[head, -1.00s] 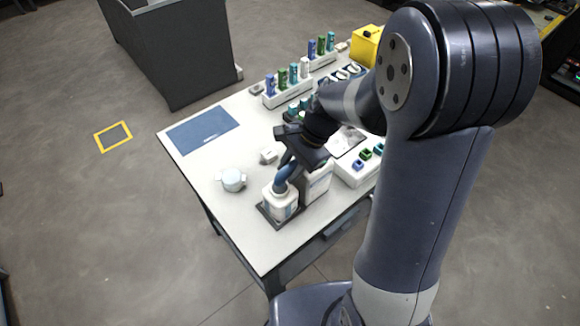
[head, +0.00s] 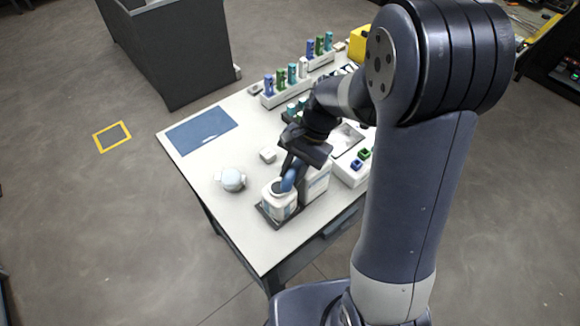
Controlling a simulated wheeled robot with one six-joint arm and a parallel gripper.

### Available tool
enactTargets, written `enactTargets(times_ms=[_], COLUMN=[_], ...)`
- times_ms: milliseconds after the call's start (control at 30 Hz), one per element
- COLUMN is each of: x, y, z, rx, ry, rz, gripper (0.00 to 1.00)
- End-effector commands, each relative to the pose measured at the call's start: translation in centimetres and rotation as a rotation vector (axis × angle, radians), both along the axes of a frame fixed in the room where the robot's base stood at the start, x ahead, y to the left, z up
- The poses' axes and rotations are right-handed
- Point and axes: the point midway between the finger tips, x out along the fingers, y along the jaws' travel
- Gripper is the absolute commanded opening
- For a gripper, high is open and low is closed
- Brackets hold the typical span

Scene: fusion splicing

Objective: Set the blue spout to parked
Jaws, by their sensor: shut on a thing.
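The blue spout (head: 287,183) sits on top of a white bottle (head: 279,203) near the front corner of the table. My gripper (head: 291,171) is at the spout from above and is shut on it; its fingertips are partly hidden by the wrist. The spout tilts up from the bottle top toward the right.
A round white pot (head: 231,179) stands left of the bottles, and a small white block (head: 268,154) lies behind them. A blue mat (head: 203,130) covers the left of the table. Racks of coloured bottles (head: 285,93) stand at the back. A white box with coloured knobs (head: 350,172) is at right.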

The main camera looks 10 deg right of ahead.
Motion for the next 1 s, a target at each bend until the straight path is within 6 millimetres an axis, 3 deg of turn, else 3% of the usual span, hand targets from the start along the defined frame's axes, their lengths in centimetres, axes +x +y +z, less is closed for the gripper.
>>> enactTargets(times_ms=[400,433,600,700,1000], x=[-0.19,-0.19,-0.16,-0.15,0.08], y=[-0.17,-0.17,-0.17,-0.17,-0.38], z=[-0.02,-0.02,-0.01,-0.01,0.57], rx=[0.001,0.001,0.001,0.000,0.001], ry=[0.004,0.004,0.003,0.002,-0.002], rz=[0.053,0.053,0.052,0.052,0.051], gripper=[0.00,0.28,0.42,0.47,0.47])
